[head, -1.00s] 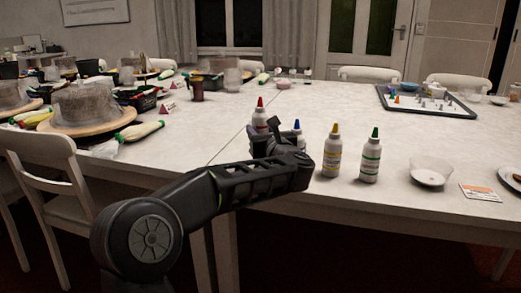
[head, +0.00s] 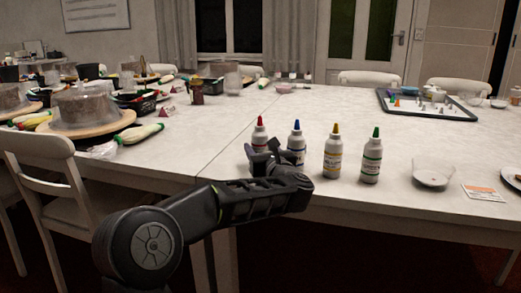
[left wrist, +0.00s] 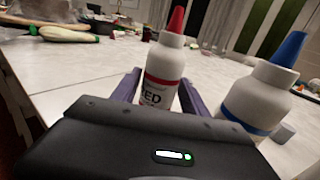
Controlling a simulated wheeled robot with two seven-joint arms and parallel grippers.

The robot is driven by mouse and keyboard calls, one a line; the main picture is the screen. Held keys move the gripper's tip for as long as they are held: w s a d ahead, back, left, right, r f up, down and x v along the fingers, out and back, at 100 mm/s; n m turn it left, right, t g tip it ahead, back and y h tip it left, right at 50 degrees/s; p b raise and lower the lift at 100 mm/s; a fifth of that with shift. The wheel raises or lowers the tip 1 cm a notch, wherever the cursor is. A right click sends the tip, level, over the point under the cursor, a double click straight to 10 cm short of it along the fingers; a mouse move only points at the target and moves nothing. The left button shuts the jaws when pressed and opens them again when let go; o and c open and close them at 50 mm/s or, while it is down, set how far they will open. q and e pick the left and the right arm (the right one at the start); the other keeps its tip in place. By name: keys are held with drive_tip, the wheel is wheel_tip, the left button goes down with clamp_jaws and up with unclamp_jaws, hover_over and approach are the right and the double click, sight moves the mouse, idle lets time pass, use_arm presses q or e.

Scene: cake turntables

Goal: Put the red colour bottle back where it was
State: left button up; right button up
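The red colour bottle (head: 259,136), white with a red cap, stands upright on the table at the left end of a row of bottles. In the left wrist view the red bottle (left wrist: 163,75) shows its RED label between my two purple fingers, with a small gap on the left side; its base is hidden. My left gripper (head: 264,150) is open around the lower part of the bottle. The blue-capped bottle (head: 296,141) stands just right of it. My right gripper is not in view.
The yellow-capped bottle (head: 333,155) and green-capped bottle (head: 370,158) continue the row to the right. Cake turntables (head: 88,122) fill the left.

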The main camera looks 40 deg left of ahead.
use_arm(q)
drive_tip(key=shift+o, duration=1)
drive_tip(key=shift+r, duration=0.15)
drive_tip(key=p+v, duration=0.1)
drive_tip(key=v, duration=1.1)
